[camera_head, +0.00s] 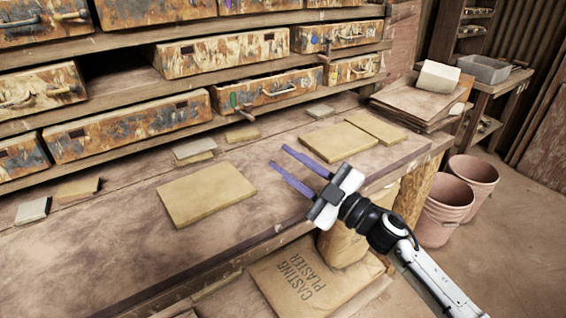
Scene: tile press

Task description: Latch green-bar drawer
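The drawer with the green bar (233,101) is a rust-stained, worn drawer (262,98) in the lowest row of the rack, right of centre. Its front carries a curved metal handle (279,90). A dark gap shows along its top edge, so it appears to stand slightly out. A small brown peg-like piece (242,114) sticks out at its lower left; I cannot tell its exact position as a latch. My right gripper (278,156) is open and empty above the bench, its two purple fingers apart and pointing toward the rack, clear of the drawer. My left gripper is not in view.
The wooden bench (130,240) holds a large tan tile (206,193), more tiles (335,140) near the right, and small tiles (195,150) by the rack. Stacked boards (415,100) stand at the right end. Pink buckets (474,182) stand on the floor.

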